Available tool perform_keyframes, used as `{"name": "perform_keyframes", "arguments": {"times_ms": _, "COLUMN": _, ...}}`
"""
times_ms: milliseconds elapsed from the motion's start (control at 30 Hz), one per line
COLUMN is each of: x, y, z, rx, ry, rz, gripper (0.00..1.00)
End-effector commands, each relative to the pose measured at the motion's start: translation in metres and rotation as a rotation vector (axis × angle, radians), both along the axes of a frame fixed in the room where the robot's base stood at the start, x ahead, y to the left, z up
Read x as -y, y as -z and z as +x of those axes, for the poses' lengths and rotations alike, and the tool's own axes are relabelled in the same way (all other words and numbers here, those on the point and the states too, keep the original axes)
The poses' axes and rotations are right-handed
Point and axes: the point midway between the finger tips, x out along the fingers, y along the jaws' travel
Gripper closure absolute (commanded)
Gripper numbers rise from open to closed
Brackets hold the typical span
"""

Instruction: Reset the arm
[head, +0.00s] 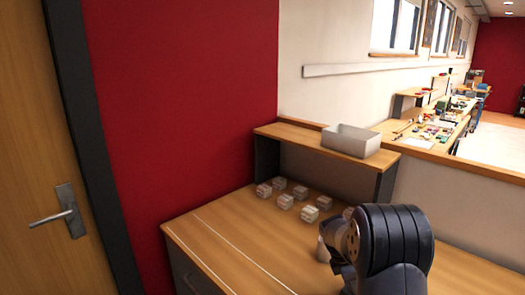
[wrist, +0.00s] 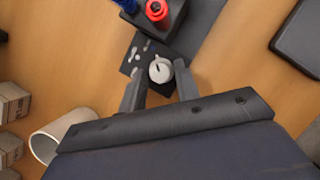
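In the wrist view my gripper (wrist: 159,84) has its two dark fingers apart, with a clear gap between them. A round white knob (wrist: 160,69) on a dark plate with white marks (wrist: 139,52) shows between and just beyond the fingertips. I cannot tell whether the fingers touch it. In the head view my dark arm fills the lower right, and the gripper's fingers are hidden behind it.
By the plate are a red button (wrist: 156,10) and a blue one (wrist: 126,4). A white cup (wrist: 62,135) lies left of my gripper, near pale boxes (wrist: 12,101). Small boxes (head: 284,201) stand on the desk (head: 215,232) under a shelf with a grey bin (head: 350,140).

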Motion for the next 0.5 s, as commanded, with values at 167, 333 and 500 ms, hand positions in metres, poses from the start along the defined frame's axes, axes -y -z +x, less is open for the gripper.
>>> {"name": "perform_keyframes", "arguments": {"times_ms": 167, "x": 0.0003, "y": 0.0011, "z": -0.0020, "rx": 0.001, "ry": -0.162, "rz": -0.001, "gripper": 0.69}}
{"name": "perform_keyframes", "arguments": {"times_ms": 333, "x": 0.0006, "y": 0.0009, "z": -0.0033, "rx": 0.001, "ry": -0.307, "rz": -0.001, "gripper": 0.69}}
{"name": "perform_keyframes", "arguments": {"times_ms": 500, "x": 0.0012, "y": 0.0008, "z": -0.0044, "rx": 0.000, "ry": -0.441, "rz": 0.000, "gripper": 0.69}}
